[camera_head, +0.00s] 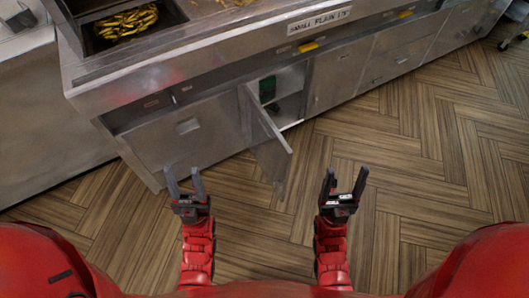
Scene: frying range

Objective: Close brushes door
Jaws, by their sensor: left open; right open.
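A grey metal cabinet door (268,143) stands open below the counter, swung out over the floor. Behind it is the open cabinet compartment (288,105), with a dark green thing (267,87) inside. A label naming the brushes door cannot be made out. My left gripper (184,183) is open and empty, in front of the closed panel left of the open door. My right gripper (344,183) is open and empty, to the right of the open door and apart from it.
The steel frying counter (190,75) runs across the back, with a well of yellow fried food (125,25) at upper left. Closed cabinet doors (337,76) stand right of the opening. The wooden floor (420,160) at right is clear. A wheeled item (515,38) is at far right.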

